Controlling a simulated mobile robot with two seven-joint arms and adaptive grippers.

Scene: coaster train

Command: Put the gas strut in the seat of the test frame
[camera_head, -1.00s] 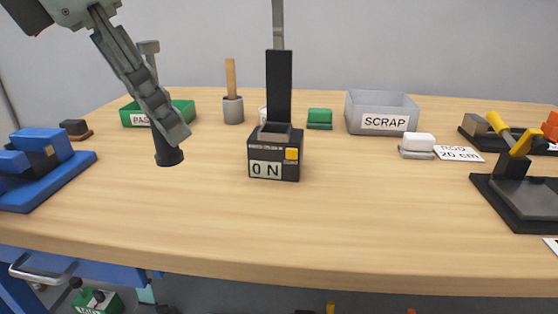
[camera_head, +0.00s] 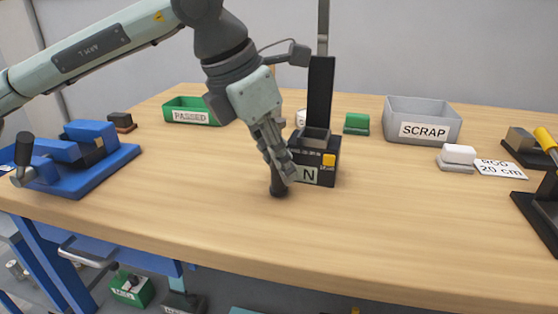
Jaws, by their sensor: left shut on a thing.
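My left gripper (camera_head: 282,168) is shut on a dark cylinder, which I take for the gas strut (camera_head: 279,190). Only its black lower end shows below the fingers; the rest is hidden. I cannot tell whether that end touches the table. The test frame (camera_head: 320,95) is black, with a tall column, a grey seat (camera_head: 314,138) at its base, a yellow button and a display partly covered by my fingers; an "N" shows. The gripper and strut are in front of the frame's left side in the picture, with the strut below seat height. My right gripper is not in view.
A blue vise (camera_head: 110,160) stands at the left. A green PASSED tray (camera_head: 180,104) and a grey SCRAP bin (camera_head: 425,106) are at the back. A white block (camera_head: 458,153) and a label card (camera_head: 500,168) lie right. The front middle of the table (camera_head: 370,230) is clear.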

